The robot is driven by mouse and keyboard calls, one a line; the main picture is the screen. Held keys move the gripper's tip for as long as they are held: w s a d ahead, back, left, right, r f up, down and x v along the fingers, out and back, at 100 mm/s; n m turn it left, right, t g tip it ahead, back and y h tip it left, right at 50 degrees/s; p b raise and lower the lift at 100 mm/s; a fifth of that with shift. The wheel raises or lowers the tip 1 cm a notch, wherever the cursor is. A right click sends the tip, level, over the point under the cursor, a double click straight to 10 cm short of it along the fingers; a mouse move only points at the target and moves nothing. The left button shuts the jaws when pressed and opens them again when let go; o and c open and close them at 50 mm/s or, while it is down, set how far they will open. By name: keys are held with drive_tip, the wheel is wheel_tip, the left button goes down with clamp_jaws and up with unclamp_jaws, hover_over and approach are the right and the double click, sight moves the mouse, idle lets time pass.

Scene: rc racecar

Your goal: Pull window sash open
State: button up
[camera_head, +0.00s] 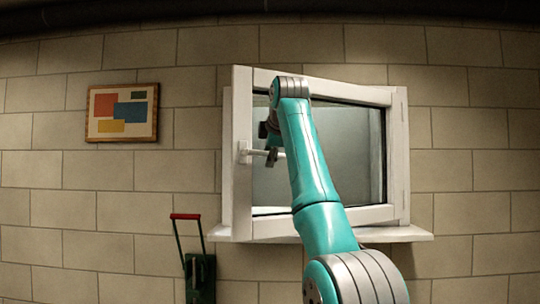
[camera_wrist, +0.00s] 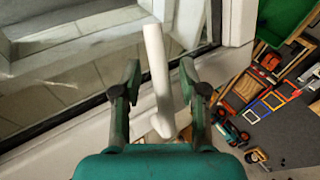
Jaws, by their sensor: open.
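The white-framed window sash (camera_head: 242,190) is hinged on the right. Its left edge stands out from the wall, so it is partly swung into the room. Its white handle (camera_head: 256,152) points sideways from the sash's left side. The handle also shows in the wrist view (camera_wrist: 156,65), lying between my gripper's two fingers. My gripper (camera_wrist: 160,78) is open around the handle, with space visible on both sides. In the head view my gripper (camera_head: 271,156) is at the handle's right end, partly hidden by my arm.
A white sill (camera_head: 420,235) juts out below the window. A green tool with a red handle (camera_head: 186,217) stands below left. A framed picture (camera_head: 122,113) hangs on the brick wall. The wrist view shows a dark floor (camera_wrist: 285,130) with small coloured items at right.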

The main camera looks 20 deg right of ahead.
drive_tip(key=v, duration=1.2)
idle(0.4)
